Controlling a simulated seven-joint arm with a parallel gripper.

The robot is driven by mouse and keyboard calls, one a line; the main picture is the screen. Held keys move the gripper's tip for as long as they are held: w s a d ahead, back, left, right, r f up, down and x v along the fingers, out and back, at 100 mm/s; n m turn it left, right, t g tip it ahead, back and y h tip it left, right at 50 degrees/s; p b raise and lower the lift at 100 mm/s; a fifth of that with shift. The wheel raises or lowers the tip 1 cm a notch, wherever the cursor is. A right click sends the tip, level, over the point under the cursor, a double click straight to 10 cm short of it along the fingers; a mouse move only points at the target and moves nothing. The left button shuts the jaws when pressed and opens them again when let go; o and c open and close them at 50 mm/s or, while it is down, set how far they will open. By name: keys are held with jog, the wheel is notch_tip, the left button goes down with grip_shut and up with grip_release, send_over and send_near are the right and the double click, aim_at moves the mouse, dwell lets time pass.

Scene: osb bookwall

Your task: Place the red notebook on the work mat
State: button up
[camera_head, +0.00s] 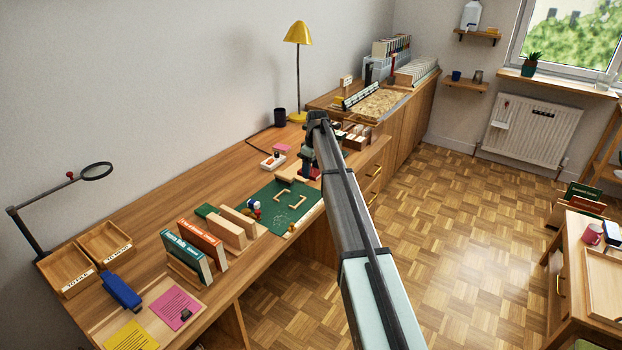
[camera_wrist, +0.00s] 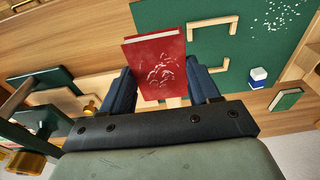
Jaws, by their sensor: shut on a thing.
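The red notebook (camera_wrist: 157,60) is upright between my gripper's fingers (camera_wrist: 160,78) in the wrist view, with pale marks on its cover. In the head view only a bit of red (camera_head: 311,174) shows beneath my gripper (camera_head: 312,160), mostly hidden by my arm. My gripper is shut on the notebook. The green work mat (camera_head: 272,211) lies on the desk, left of and nearer than my gripper in the head view. In the wrist view the mat (camera_wrist: 180,12) shows behind the notebook. I cannot tell the notebook's height above the desk.
Two pale corner brackets (camera_head: 292,199) lie on the mat, with white specks beside them. A small blue-and-white thing (camera_head: 254,209) is at its left edge. Upright books (camera_head: 200,244) stand in wooden holders further left. A yellow lamp (camera_head: 298,34) stands behind.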

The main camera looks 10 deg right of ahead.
jog(key=shift+a+r, duration=0.1)
jog(key=shift+r, duration=0.45)
jog(key=s+a, duration=0.3)
jog(key=a, duration=0.5)
send_over(289, 200)
jog(key=f, duration=0.5)
jog(key=shift+d+f, duration=0.15)
jog(key=shift+d, duration=0.1)
jog(key=shift+f, duration=1.9)
jog(key=shift+f, duration=0.1)
jog(key=o, duration=1.1)
jog(key=shift+c, duration=0.2)
notch_tip(289, 200, up, 12)
jog(key=s+d, duration=0.1)
